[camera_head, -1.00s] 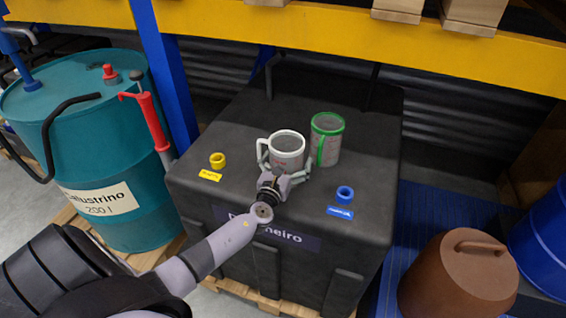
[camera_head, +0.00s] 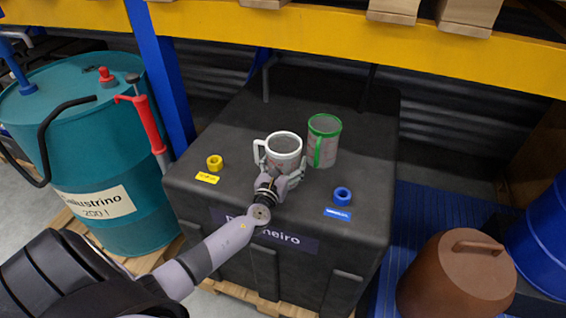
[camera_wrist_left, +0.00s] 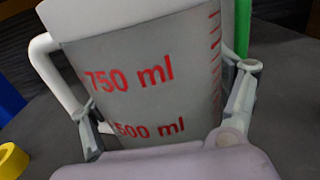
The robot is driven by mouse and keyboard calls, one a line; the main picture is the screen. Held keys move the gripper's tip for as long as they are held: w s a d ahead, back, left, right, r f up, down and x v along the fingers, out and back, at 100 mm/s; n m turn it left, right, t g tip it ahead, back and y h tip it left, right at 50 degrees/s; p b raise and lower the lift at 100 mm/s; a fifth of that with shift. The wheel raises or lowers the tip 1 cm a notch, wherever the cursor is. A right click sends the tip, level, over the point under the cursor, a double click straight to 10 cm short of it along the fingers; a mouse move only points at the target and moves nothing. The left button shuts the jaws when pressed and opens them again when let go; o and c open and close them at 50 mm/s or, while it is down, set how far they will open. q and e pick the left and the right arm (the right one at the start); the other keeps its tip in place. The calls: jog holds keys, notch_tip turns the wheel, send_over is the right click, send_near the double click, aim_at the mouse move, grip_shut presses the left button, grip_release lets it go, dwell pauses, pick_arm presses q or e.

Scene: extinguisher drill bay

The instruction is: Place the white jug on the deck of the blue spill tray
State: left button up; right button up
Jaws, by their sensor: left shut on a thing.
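The white jug (camera_head: 284,146) stands upright on the black container, its handle to the left. My left gripper (camera_head: 281,170) is shut on the jug's body from the near side, with a finger on each side. In the left wrist view the jug (camera_wrist_left: 150,85) fills the middle, with red 750 ml and 500 ml marks, between the two fingers (camera_wrist_left: 165,115). I cannot tell any gap under the jug. The blue spill tray's ribbed deck (camera_head: 425,218) lies low at the right, beyond the container's edge. My right gripper is not in view.
A green-trimmed jug (camera_head: 323,140) stands close behind and right of the white one. A yellow ring (camera_head: 215,162) and blue ring (camera_head: 342,195) flank it on the container (camera_head: 225,200). A brown lidded vessel (camera_head: 455,280) and blue drum (camera_head: 548,235) stand at right.

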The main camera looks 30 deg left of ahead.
pick_arm(q)
notch_tip(320, 180, up, 20)
jog(key=p, duration=0.8)
jog(key=s+d+f+m+h+b, duration=0.2)
jog(key=s+d+f+h+b, duration=0.1)
jog(key=s+d+f, duration=0.6)
jog(key=s+d+r+b, duration=0.1)
jog(key=s+d+b, duration=0.1)
jog(key=s+d, duration=0.2)
jog(key=s+d+r+h+b, duration=0.1)
jog(key=s+d, duration=0.4)
jog(key=s, duration=0.6)
jog(key=shift+s+d+r+m+t+b, duration=0.15)
jog(key=shift+s+r+m+t+b, duration=0.15)
jog(key=shift+m+b, duration=0.1)
jog(key=shift+f, duration=0.1)
